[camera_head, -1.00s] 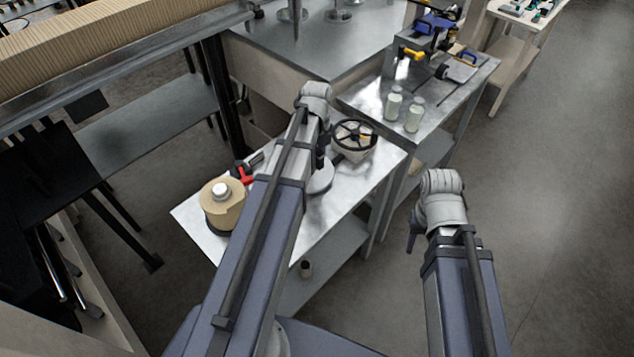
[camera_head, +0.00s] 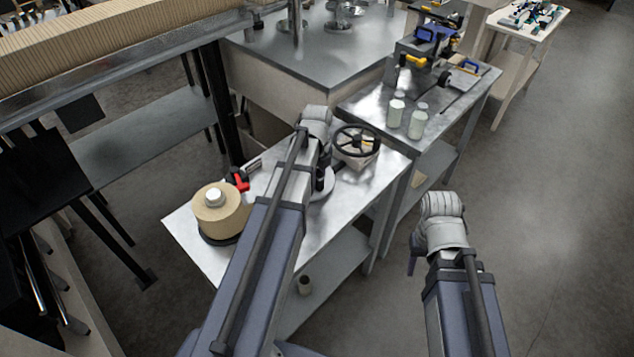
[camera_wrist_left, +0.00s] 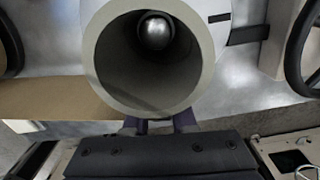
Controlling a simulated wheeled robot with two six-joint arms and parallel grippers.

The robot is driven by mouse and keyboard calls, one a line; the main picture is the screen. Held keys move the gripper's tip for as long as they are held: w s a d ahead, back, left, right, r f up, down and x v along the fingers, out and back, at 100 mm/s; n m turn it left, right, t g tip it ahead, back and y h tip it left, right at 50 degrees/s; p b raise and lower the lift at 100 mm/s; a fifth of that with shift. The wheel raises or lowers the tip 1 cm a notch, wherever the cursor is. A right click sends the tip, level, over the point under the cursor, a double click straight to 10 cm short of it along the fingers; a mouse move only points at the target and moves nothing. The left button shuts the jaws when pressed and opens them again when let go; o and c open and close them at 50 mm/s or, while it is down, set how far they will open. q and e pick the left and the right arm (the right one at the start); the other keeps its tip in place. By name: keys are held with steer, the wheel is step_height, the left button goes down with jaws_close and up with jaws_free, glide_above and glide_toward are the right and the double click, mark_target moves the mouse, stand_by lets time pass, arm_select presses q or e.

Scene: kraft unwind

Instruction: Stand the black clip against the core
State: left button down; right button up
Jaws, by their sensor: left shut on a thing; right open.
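A pale grey hollow core (camera_wrist_left: 108,65) stands upright in the left wrist view, open end toward me, with a round metal tip (camera_wrist_left: 155,32) inside its bore. My left gripper (camera_wrist_left: 160,124) is shut at the core's near wall. Its fingertips are partly hidden under the core's rim. In the head view my left gripper (camera_head: 323,180) is over the table, mostly hidden by its arm. A dark bar (camera_wrist_left: 248,36) lies right of the core; I cannot tell whether it is the black clip. My right gripper (camera_head: 413,258) is open and empty, off the table's right side.
A kraft roll (camera_head: 222,212) stands at the table's left, with a red and black clamp (camera_head: 240,182) behind it. A black handwheel (camera_head: 357,141) is at the right. Two pale bottles (camera_head: 418,122) stand on the neighbouring table (camera_head: 365,105). Bare metal tabletop (camera_head: 190,228) shows at the left.

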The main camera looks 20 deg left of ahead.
arm_select(q)
steer(key=shift+f, duration=0.1)
steer(key=c, duration=0.7)
jaws_free()
steer(key=shift+c, duration=0.2)
step_height(320, 180, up, 12)
steer(key=p, duration=1.2)
steer(key=shift+r, duration=0.2)
steer(key=s+d+n, duration=0.7)
steer(key=d+n, duration=0.2)
steer(key=d, duration=0.2)
steer(key=s+d+n+y, duration=0.1)
steer(key=s+d+n, duration=0.7)
steer(key=d+n, duration=0.2)
steer(key=shift+s+d, duration=0.25)
steer(key=shift+d, duration=0.4)
